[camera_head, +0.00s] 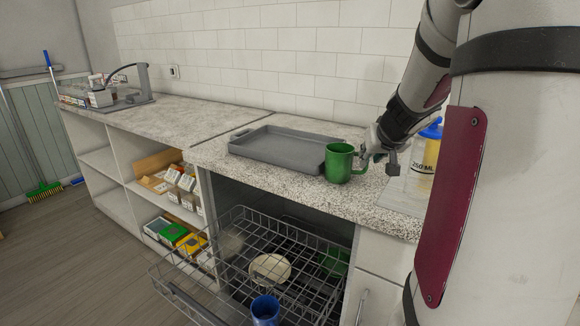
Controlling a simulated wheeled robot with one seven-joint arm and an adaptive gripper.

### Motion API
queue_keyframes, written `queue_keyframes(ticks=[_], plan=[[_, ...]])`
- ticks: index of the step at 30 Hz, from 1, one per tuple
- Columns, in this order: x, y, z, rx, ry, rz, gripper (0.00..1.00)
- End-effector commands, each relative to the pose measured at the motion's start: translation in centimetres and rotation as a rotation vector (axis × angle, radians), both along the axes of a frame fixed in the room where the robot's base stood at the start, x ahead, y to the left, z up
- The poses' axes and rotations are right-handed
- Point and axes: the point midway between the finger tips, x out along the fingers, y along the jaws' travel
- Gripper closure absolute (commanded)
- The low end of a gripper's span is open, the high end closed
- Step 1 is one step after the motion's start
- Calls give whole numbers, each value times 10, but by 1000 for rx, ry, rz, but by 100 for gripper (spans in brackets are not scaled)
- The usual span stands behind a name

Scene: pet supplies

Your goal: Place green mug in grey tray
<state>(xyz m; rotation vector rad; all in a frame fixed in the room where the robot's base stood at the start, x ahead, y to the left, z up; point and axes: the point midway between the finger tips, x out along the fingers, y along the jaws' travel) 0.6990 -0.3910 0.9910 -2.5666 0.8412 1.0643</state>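A green mug (338,163) stands upright on the speckled counter, at the right front corner of the grey tray. Its handle faces right. The grey tray (262,147) lies flat on the counter left of the mug, and I see nothing in it. My gripper (379,160) is just right of the mug, low over the counter, beside the handle. Its fingers look spread apart. One finger is close to the handle and overlaps it in view; I cannot tell whether they touch.
A yellow bottle (422,162) with a blue cap stands right of my gripper, partly hidden by my arm. Below the counter, an open dishwasher rack (210,267) holds a blue mug (265,311) and a pale dish (270,268). The tiled wall (270,60) closes the back.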

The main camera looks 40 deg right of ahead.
Motion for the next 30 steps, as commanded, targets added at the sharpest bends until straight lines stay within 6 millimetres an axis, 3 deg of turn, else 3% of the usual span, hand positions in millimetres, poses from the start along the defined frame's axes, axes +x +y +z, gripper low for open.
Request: queue_keyframes(ticks=[15, 23, 27, 30], plan=[[30, -27, -36, 0, 0, -1, 79], [32, -28, -38, -1, -1, -1, 79], [32, -28, -38, 0, -1, -1, 100], [32, -28, -38, 1, 0, -1, 100]])
